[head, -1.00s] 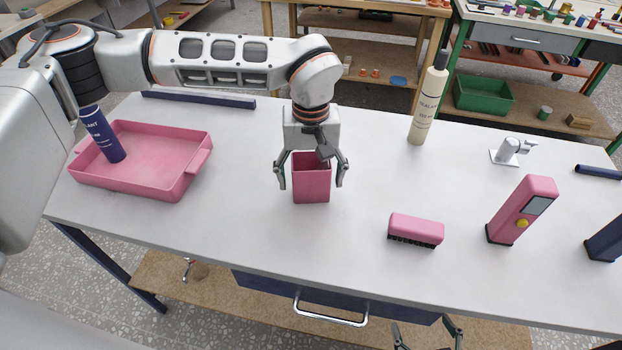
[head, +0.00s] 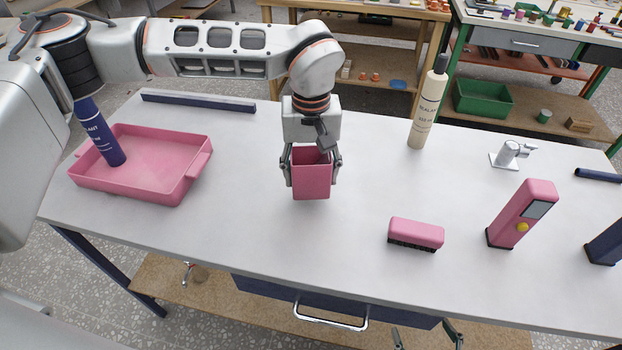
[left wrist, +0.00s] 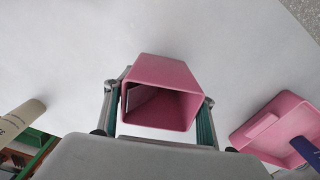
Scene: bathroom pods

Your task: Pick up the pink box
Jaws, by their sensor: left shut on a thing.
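The pink box (head: 311,180) is an upright, open-topped container at the middle of the white table. My left gripper (head: 311,176) comes down over it from above and is shut on its two opposite sides. In the left wrist view the box (left wrist: 160,92) sits between the fingers with its open, empty-looking mouth facing the camera. I cannot tell whether its bottom touches the table. Only the fingertips of my right gripper (head: 425,336) show at the bottom edge, spread apart and empty, below the table's front edge.
On the table (head: 240,215) stand a pink tray (head: 185,187) holding a blue bottle (head: 100,135), a cream sealant bottle (head: 428,105), a pink brush (head: 416,232), a pink device (head: 522,213) and a small tap (head: 508,152). A dark blue bar (head: 198,102) lies behind.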

